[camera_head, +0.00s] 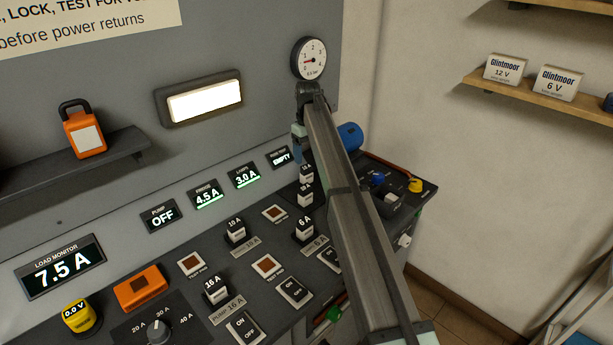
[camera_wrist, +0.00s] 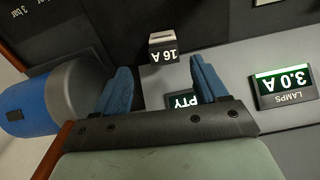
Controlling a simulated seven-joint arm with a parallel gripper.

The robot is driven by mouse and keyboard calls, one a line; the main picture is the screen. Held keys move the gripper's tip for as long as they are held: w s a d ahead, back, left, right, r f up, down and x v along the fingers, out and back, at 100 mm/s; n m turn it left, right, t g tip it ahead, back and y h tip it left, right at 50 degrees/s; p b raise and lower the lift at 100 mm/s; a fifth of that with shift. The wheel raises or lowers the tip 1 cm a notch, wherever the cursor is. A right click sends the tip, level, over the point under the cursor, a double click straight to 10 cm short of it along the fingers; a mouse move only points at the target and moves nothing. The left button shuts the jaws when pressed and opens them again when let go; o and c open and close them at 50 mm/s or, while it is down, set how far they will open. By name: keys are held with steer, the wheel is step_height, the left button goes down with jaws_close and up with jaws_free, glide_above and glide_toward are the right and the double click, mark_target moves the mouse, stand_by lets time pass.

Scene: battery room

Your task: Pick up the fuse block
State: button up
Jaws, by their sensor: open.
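Several pale fuse blocks with dark tops stand on the dark panel. In the wrist view one fuse block marked 16 A (camera_wrist: 163,48) appears upside down, just beyond and between my fingertips, with no visible contact. In the head view, blocks stand at the front marked 16 A (camera_head: 215,291), at the middle marked 10 A (camera_head: 236,231) and to the right marked 6 A (camera_head: 303,229). More blocks (camera_head: 306,173) stand close to my arm, their labels small. My gripper (camera_wrist: 160,66) is open and empty, its blue fingers apart. In the head view it is partly hidden behind my arm.
The wall behind carries a round gauge (camera_head: 309,59) and lit displays, including EMPTY (camera_head: 280,157). An orange padlock (camera_head: 84,132) stands on the left shelf.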

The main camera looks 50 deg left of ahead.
mark_target(306, 167)
steer(key=shift+s+f, duration=0.15)
steer(key=shift+f, duration=1.6)
steer(key=shift+s+f, duration=0.15)
steer(key=shift+f, duration=1.55)
steer(key=shift+c, duration=0.4)
steer(key=c, duration=1)
steer(key=shift+r, duration=0.1)
